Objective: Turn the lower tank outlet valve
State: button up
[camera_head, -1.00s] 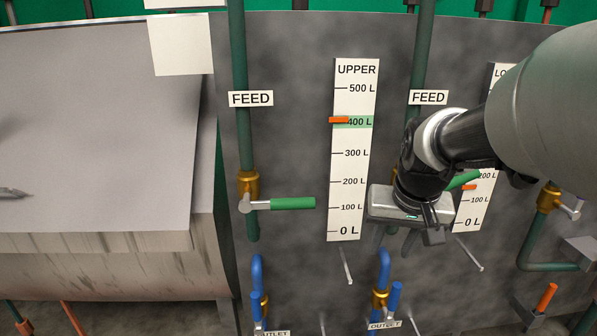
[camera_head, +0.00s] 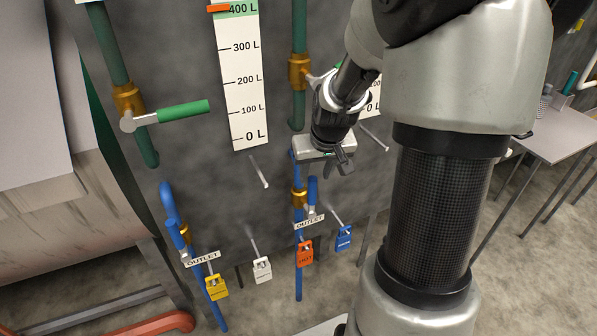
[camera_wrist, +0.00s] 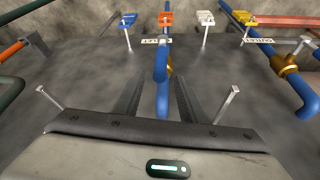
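The right-hand outlet valve has a brass body (camera_head: 299,198) on a blue pipe (camera_head: 298,275), with an upright blue lever handle (camera_head: 312,190) and an OUTLET label below. It stands under the lower gauge (camera_head: 373,100), which is mostly hidden by my arm. My gripper (camera_head: 343,165) is just above and right of the handle, apart from it as far as I can tell. In the upside-down wrist view, my gripper's two fingers (camera_wrist: 157,95) are spread, with the blue pipework (camera_wrist: 161,62) lying between and beyond them. Nothing is held.
A second blue outlet valve (camera_head: 178,235) stands left under the upper gauge (camera_head: 240,85). Yellow (camera_head: 217,287), white (camera_head: 262,269), orange (camera_head: 305,253) and blue (camera_head: 344,238) padlocks hang below. Pegs (camera_head: 259,172) stick out of the wall. A green-handled feed valve (camera_head: 180,112) is at upper left.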

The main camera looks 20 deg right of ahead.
aim_at(314, 179)
jog(key=b+x, duration=0.1)
jog(key=x, duration=0.5)
jog(key=shift+f, duration=0.1)
jog(key=shift+c, duration=0.4)
grip_shut()
